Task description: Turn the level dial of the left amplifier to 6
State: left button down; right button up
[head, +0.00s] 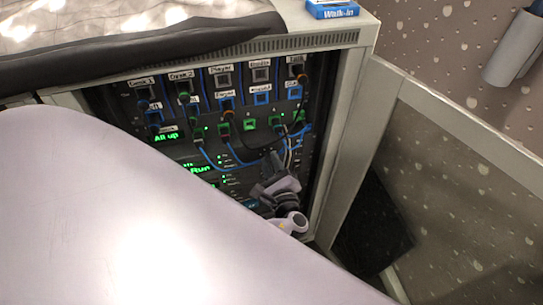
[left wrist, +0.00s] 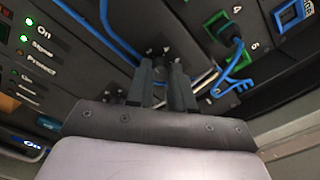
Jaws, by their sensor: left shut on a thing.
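The rack (head: 334,130) in the head view holds the dark front panels. My left gripper (head: 272,163) reaches its lower right part, below the row of sockets. In the left wrist view the fingers of my left gripper (left wrist: 162,88) are close together against a dark panel, shut on what seems to be the level dial. The dial itself is almost wholly hidden between the fingers; a few small pale marks show just beyond the tips. I cannot read its pointer or setting. My right gripper is in neither view.
Blue cables (head: 206,157) loop across the panel close to the fingers, with a blue cable (left wrist: 102,45) also beside them in the wrist view. Green lit lamps (left wrist: 30,28) line the left there. A blue Walk-in box (head: 332,10) sits on top. My pale arm hides much of the foreground.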

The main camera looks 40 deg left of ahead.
pick_arm(q)
jog(key=m+p, duration=0.1)
jog(key=m, duration=0.3)
jog(key=shift+r+m, duration=0.15)
jog(key=shift+m, duration=0.15)
jog(key=m+p, duration=0.1)
jog(key=m, duration=0.2)
jog(key=shift+m+p, duration=0.3)
jog(key=shift+m, duration=0.1)
jog(key=m, duration=0.2)
jog(key=shift+m+p, duration=0.3)
jog(key=shift+p, duration=0.1)
jog(key=m, duration=0.2)
jog(key=shift+a+m+p, duration=0.1)
jog(key=shift+m+p, duration=0.2)
jog(key=shift+m, duration=0.1)
jog(key=m, duration=0.2)
jog(key=shift+m+p, duration=0.3)
jog(key=m, duration=0.4)
jog(key=shift+m+p, duration=0.3)
jog(key=shift+m, duration=0.1)
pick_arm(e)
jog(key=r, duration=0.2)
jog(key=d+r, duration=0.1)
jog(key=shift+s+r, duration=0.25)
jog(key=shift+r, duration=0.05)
pick_arm(q)
jog(key=c, duration=1)
grip_release()
